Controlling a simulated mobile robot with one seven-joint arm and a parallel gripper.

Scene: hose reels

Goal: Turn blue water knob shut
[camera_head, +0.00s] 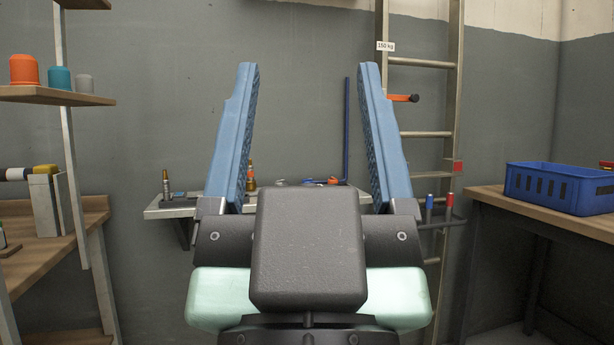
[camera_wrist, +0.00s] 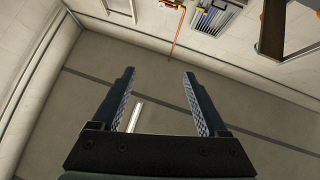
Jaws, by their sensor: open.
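A narrow wall shelf (camera_head: 172,211) with small items is behind my gripper. A dark blue upright bar (camera_head: 346,130) and a ladder (camera_head: 420,135) stand by the wall. A blue crate (camera_head: 540,185) sits on the right bench. Wooden shelves (camera_head: 50,96) are left.

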